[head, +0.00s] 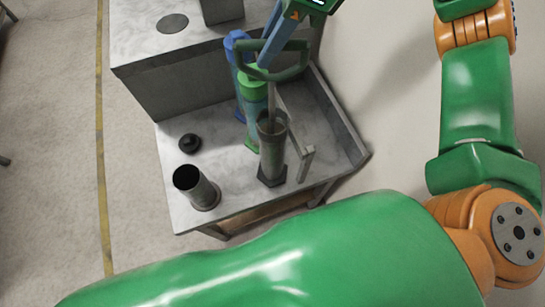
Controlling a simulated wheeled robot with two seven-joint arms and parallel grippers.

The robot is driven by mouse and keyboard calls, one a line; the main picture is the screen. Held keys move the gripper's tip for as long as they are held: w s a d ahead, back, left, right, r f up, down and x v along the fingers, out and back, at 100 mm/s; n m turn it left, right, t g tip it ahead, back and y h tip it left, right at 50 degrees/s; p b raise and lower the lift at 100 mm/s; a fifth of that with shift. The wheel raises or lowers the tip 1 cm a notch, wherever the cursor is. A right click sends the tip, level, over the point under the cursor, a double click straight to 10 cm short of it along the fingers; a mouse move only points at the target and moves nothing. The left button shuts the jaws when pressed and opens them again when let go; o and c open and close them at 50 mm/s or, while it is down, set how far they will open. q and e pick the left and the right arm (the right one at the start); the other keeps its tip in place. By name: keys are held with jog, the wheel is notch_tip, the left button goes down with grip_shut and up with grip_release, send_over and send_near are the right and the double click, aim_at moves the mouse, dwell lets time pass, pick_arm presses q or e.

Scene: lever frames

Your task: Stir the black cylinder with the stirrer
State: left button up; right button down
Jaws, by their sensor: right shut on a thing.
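The stirrer (299,68) has a dark green loop handle and a thin rod. My right gripper (268,58) comes down from the top edge and is shut on the handle. The rod runs down into the open top of a dark grey-black cylinder (271,160), which stands upright on a dark foot. The rod's lower end is hidden inside. A second dark open cylinder (206,192) stands apart at the front left of the bench; I cannot tell which one the task means. My left gripper is not in view.
The grey bench (236,190) has a raised block (185,88) at the back left. A green cylinder (255,98) and a blue one (236,48) stand close behind the stirred cylinder. A black cap (190,142) lies to the left.

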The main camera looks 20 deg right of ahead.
notch_tip(320, 180, up, 14)
jog(key=p, duration=1.2)
jog(key=shift+f, duration=0.1)
jog(key=shift+r+p, duration=0.65)
jog(key=shift+p, duration=0.1)
dwell(0.7)
notch_tip(320, 180, up, 2)
jog(key=shift+p, duration=0.9)
